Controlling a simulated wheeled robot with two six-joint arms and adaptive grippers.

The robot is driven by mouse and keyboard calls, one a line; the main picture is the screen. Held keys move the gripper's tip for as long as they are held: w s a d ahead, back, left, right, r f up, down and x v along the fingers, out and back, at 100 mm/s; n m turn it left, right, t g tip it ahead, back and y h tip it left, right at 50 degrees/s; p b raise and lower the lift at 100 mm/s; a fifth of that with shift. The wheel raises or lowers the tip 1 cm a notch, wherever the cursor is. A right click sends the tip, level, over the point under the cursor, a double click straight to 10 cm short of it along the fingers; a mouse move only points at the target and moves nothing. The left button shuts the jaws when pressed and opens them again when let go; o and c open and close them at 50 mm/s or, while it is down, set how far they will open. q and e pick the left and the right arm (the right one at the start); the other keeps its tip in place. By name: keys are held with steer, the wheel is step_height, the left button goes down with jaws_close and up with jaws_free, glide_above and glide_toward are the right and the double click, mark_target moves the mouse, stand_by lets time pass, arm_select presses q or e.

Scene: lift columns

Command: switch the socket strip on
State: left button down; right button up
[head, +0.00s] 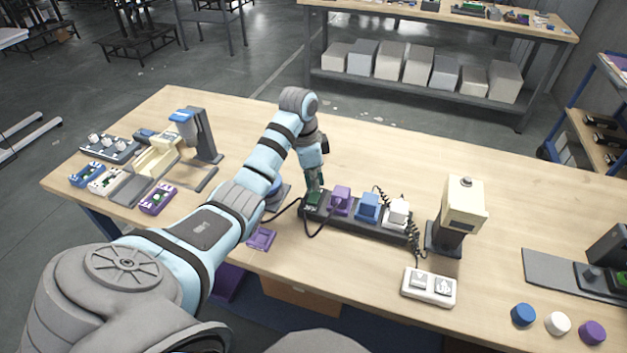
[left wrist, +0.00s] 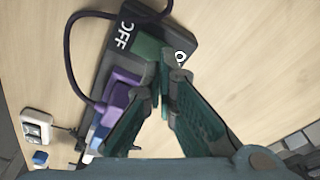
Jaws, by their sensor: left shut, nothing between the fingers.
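The dark socket strip (head: 355,228) lies on the wooden table with a purple plug (head: 340,200), a blue plug (head: 367,207) and a white plug (head: 397,212) in it. In the left wrist view the strip (left wrist: 103,75) has a green rocker switch (left wrist: 147,46) at its end, between white "OFF" lettering and a round white mark. My left gripper (head: 315,192) points down at this switch end; its closed, empty fingertips (left wrist: 163,82) overlap the switch's edge in the wrist view. I cannot tell whether they touch it. My right gripper is not in view.
A dark cable (left wrist: 69,50) loops beside the strip. A beige device on a black stand (head: 463,205) and a white two-button box (head: 429,287) stand to the right. Coloured knobs (head: 558,323) line the front right. The table behind the strip is clear.

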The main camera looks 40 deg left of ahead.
mark_target(314, 193)
arm_select(q)
steer(key=shift+f+b, duration=0.45)
steer(key=shift+f, duration=0.6)
stand_by(0.8)
step_height(314, 193, up, 7)
steer(key=p, duration=0.8)
steer(key=shift+r, duration=0.2)
steer(key=shift+f, duration=0.15)
